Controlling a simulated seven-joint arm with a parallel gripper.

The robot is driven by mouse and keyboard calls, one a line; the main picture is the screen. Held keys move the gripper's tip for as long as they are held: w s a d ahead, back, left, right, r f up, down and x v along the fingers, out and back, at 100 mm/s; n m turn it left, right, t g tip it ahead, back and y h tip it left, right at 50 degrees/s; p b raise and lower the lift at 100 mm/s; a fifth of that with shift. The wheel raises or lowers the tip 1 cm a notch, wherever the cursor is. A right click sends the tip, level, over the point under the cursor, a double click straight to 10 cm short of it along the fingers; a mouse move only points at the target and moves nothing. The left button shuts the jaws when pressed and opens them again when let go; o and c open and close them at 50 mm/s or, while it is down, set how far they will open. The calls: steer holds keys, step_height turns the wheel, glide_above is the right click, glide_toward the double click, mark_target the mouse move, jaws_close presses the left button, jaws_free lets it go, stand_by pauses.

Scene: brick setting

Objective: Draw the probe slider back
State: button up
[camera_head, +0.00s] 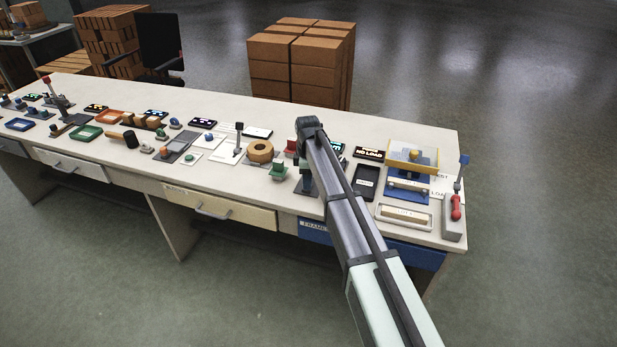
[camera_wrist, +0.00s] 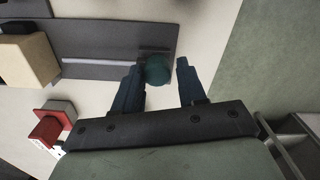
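In the wrist view, a dark teal round knob (camera_wrist: 157,70) sits at the right end of a grey plate (camera_wrist: 90,42) with a pale slot or rail along it. I take this knob to be the probe slider's handle. My gripper (camera_wrist: 159,64) is open, with its two dark blue fingertips on either side of the knob. The left finger is very close to the knob or touching it; I cannot tell which. A clear gap shows on the right finger's side. In the head view, my arm hides the knob and most of the gripper.
In the wrist view, a beige block (camera_wrist: 28,60) and a red block (camera_wrist: 55,118) stand left of the fingers. In the head view, a wooden ring (camera_head: 260,150), a black tray (camera_head: 367,182) and a yellow-framed fixture (camera_head: 412,155) stand around my arm. The bench (camera_head: 120,150) is crowded.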

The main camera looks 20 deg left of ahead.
steer(key=o, duration=0.4)
steer(key=shift+r, duration=0.1)
step_height(320, 180, up, 14)
steer(key=shift+f, duration=0.2)
stand_by(0.4)
